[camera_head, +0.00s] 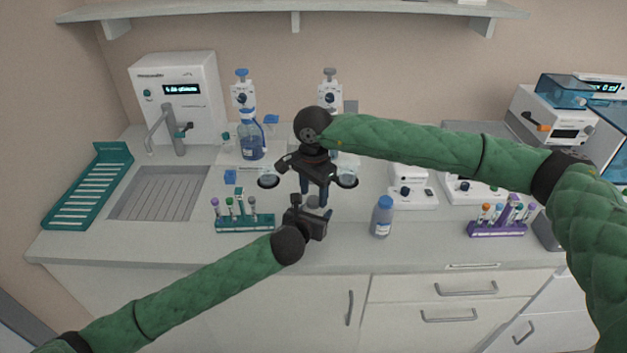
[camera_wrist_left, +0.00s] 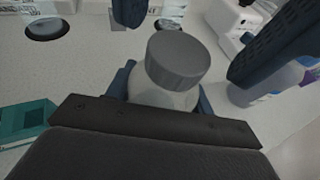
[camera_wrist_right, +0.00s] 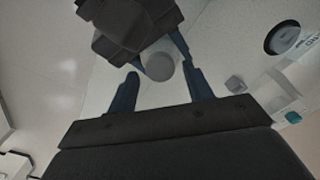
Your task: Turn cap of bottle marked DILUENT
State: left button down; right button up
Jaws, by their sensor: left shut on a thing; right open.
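A pale bottle with a grey cap (camera_wrist_left: 176,60) is upright in my left gripper (camera_head: 310,212), whose fingers close around its body (camera_wrist_left: 160,97). No writing on this bottle is readable. The grey cap also shows from above in the right wrist view (camera_wrist_right: 160,66). My right gripper (camera_wrist_right: 160,90) points down over the bottle, open. Its fingers stand apart on either side of the cap, with visible gaps. In the head view, the gripper and arm hide most of the bottle. A second bottle, with a blue-violet cap (camera_head: 382,217), stands on the counter to the right.
A teal tube rack (camera_head: 245,223) stands left of the grippers and a purple rack (camera_head: 497,229) far right. Dispenser bottles (camera_head: 252,140) stand behind. A sink (camera_head: 165,192) and drying rack (camera_head: 90,190) are at left, small devices (camera_head: 413,193) at right.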

jog(key=shift+f, duration=0.8)
jog(key=c, duration=1)
jog(key=m, duration=1)
